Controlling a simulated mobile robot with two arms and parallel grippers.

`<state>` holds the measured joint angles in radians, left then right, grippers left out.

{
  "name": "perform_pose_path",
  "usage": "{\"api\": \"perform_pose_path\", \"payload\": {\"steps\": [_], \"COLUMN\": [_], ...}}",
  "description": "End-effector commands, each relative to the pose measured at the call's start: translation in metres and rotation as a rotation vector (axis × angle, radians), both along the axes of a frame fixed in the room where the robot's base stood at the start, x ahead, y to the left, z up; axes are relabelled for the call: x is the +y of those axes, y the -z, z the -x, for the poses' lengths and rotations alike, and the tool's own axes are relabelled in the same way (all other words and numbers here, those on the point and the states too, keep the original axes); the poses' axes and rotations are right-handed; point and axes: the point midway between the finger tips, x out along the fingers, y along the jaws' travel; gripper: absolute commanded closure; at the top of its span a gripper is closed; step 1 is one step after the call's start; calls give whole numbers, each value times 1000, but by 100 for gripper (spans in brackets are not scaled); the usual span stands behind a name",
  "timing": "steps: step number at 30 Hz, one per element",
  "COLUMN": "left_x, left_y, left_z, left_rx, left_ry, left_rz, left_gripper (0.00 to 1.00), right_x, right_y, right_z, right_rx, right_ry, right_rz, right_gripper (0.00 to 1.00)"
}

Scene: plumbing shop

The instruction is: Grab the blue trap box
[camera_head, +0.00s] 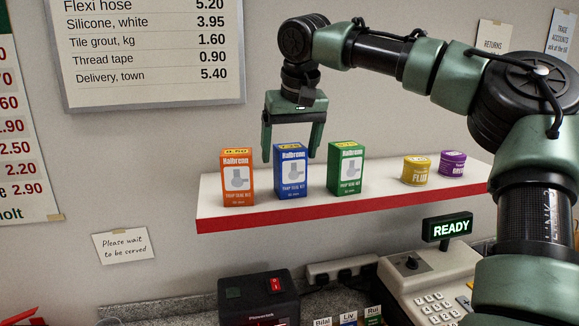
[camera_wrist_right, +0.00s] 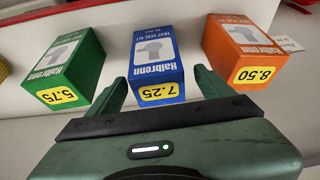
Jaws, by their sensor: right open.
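The blue trap box (camera_head: 290,172) stands upright on the shelf, between an orange box (camera_head: 237,178) and a green box (camera_head: 345,169). My right gripper (camera_head: 290,158) points down above the blue box, its fingers open and apart. In the right wrist view the blue box (camera_wrist_right: 156,65) stands between and just beyond the two fingertips (camera_wrist_right: 160,85), with a yellow 7.25 label on its top. Nothing is held. My left gripper is not in view.
The white shelf (camera_head: 375,190) has a red front edge. The orange and green boxes stand close on both sides of the blue one. A yellow tin (camera_head: 416,171) and a purple tin (camera_head: 452,163) stand farther right.

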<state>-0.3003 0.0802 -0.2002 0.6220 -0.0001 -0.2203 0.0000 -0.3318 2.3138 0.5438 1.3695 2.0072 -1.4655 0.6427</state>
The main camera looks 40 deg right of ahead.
Motion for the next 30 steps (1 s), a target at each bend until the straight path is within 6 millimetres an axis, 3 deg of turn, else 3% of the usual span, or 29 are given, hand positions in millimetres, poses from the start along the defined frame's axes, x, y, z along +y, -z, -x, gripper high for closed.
{"api": "perform_pose_path", "payload": {"steps": [3, 7, 15, 17, 24, 30], "left_x": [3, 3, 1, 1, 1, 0], "left_y": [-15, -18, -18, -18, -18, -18], "left_z": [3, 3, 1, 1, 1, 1], "left_rx": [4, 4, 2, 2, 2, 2], "left_ry": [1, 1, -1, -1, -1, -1], "left_rz": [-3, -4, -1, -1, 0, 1], "left_gripper": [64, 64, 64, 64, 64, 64], "right_x": [-3, -6, -7, -7, -7, -7], "right_y": [15, 31, 37, 37, 36, 36], "right_z": [-5, -11, -13, -13, -13, -13], "right_rx": [6, 3, 0, 0, 1, 0], "right_ry": [-1, 0, 1, 1, 1, 1], "right_rz": [-2, -1, 0, 0, -1, 0], "right_gripper": [18, 18, 18, 29, 94, 94]}}
